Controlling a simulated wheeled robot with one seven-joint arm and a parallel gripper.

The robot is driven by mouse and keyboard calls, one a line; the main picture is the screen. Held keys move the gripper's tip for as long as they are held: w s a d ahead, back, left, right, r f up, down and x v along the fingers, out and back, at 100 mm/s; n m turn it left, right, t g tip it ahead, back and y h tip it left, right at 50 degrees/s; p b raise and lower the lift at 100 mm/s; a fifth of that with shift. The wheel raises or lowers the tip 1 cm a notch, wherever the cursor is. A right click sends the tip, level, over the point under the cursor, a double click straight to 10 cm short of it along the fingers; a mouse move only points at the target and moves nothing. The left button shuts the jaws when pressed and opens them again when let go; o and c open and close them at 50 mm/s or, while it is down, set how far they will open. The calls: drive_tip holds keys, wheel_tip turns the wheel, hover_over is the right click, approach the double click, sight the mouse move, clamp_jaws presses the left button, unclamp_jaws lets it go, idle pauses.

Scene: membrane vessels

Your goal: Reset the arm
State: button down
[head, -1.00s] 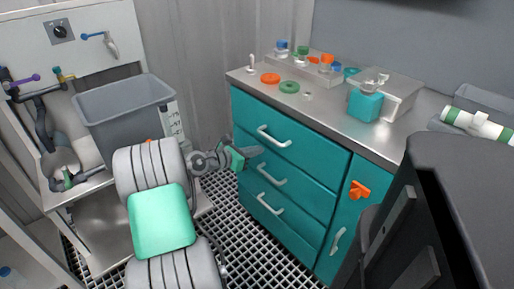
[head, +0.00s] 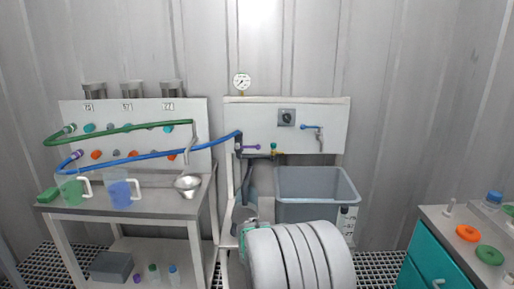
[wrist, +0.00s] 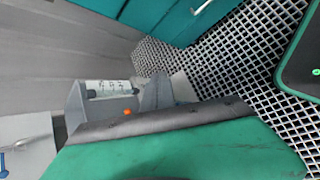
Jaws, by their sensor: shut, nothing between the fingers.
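My gripper (wrist: 157,95) shows in the wrist view as a grey pointed tip beyond a dark-edged green body of mine. It is shut and empty. In the head view my pale ribbed arm (head: 292,258) rises at the bottom middle, in front of the grey tub (head: 318,208). A small green part shows at its left side; I cannot tell if it belongs to the gripper.
The left bench (head: 150,205) carries two jugs, a metal funnel and green and blue hoses. A panel with a blue-handled tap (head: 312,128) stands behind the tub. The teal cabinet (head: 428,258) is at right. Grating floor (wrist: 235,60) lies open between tub and cabinet.

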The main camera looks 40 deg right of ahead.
drive_tip(key=w+a+r+m+t+y+p, duration=0.1)
drive_tip(key=w+a+r+t+y+p, duration=0.15)
drive_tip(key=a+r, duration=0.3)
drive_tip(key=w+a+r+m+t+y+p, duration=0.1)
drive_tip(key=w+a+r+p, duration=0.1)
drive_tip(key=w+a+r, duration=0.35)
drive_tip(key=s+a+r+m+y+p, duration=0.1)
drive_tip(key=a+r+p, duration=0.2)
drive_tip(key=a, duration=0.6)
drive_tip(key=s+a+r+m+t+y+p, duration=0.1)
drive_tip(key=s+a+r+y+p, duration=0.1)
drive_tip(key=a, duration=0.7)
drive_tip(key=s+a+r+m+t+y+p, duration=0.1)
drive_tip(key=a+r+p, duration=0.3)
drive_tip(key=a, duration=0.5)
drive_tip(key=shift+s+r+y, duration=0.4)
drive_tip(key=shift+s+y, duration=0.25)
drive_tip(key=shift+y, duration=0.1)
